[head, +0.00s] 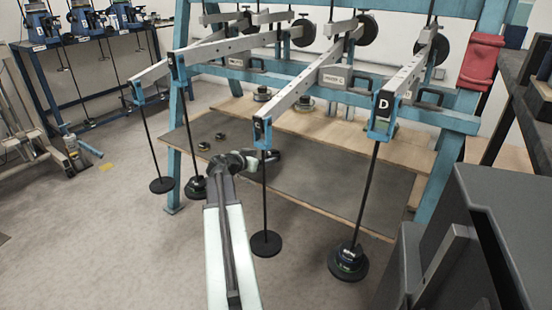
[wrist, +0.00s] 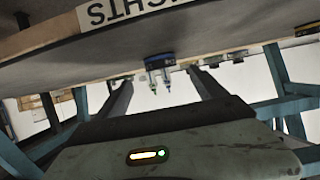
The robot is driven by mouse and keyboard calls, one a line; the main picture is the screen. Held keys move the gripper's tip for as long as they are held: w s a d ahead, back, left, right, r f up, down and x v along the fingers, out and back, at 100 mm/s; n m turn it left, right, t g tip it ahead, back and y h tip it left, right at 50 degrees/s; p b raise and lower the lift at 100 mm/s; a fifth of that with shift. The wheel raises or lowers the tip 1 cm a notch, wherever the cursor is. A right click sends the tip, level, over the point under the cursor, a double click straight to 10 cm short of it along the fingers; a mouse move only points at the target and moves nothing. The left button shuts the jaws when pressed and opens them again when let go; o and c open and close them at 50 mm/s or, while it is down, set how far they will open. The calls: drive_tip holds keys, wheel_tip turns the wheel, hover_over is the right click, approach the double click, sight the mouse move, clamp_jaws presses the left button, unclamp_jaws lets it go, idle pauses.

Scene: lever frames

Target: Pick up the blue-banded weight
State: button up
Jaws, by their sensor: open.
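In the wrist view, a small dark piece with a blue band (wrist: 160,58) sits against the grey surface, between and beyond my fingers; it looks like the blue-banded weight. Pale two-pronged shapes show just below it. My gripper (wrist: 159,78) is open, with its two dark fingers apart on either side of that piece and nothing held. In the head view, my gripper (head: 243,160) is over the dark mat (head: 310,180) on the low wooden bench. I cannot make out a blue band on any weight in the head view.
Small weights (head: 211,142) stand left of my gripper, and others (head: 262,94) stand farther back. A hanging rod with a disc (head: 265,243) is close on the right. Lever D's rod carries stacked weights (head: 348,262). A blue frame (head: 455,120) surrounds the bench.

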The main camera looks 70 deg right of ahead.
sight(270, 155)
drive_tip(key=shift+d+f+b, duration=0.25)
drive_tip(key=shift+d, duration=0.3)
drive_tip(key=shift+d+f+b, duration=0.2)
drive_tip(key=shift+d+f, duration=0.05)
drive_tip(key=shift+d, duration=0.3)
drive_tip(key=b+x, duration=0.1)
drive_tip(key=x, duration=0.4)
drive_tip(key=shift+s+b, duration=0.1)
drive_tip(key=shift+b, duration=0.2)
drive_tip(key=shift+a, duration=0.1)
clamp_jaws()
